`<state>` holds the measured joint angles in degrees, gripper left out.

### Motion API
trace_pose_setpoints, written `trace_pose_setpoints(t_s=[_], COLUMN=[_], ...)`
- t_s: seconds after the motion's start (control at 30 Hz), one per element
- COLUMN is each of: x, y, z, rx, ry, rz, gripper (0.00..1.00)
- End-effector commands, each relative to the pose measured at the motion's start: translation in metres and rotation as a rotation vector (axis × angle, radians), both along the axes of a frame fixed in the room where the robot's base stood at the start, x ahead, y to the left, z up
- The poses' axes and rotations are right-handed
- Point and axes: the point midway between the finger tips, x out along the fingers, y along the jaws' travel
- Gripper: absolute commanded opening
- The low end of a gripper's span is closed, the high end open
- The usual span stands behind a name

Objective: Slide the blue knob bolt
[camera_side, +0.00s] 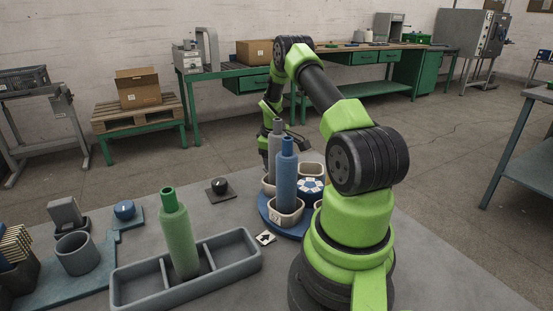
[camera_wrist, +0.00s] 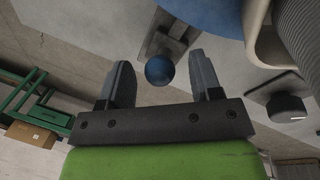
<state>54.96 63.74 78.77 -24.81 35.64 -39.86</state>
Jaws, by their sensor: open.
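The blue knob (camera_wrist: 159,70) is a round ball on a grey bolt plate (camera_wrist: 166,45) in the wrist view. It lies beside the edge of a blue round table (camera_wrist: 205,12). My gripper (camera_wrist: 160,62) is open, with one finger on each side of the knob and a gap showing on both sides. How far the fingertips are from the knob in depth I cannot tell.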

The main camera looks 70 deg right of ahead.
Motion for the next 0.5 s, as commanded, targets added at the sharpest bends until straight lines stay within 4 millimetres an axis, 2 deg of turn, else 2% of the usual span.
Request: trace_pose_setpoints(t_s=[0.27, 0.5], x=[-0.0001, 0.0000], y=[-0.0004, -0.0002], z=[-0.0015, -0.0013], rx=[0.000, 0.000], ry=[0.000, 0.000], rz=[-0.001, -0.001], gripper=[0.59, 0.03])
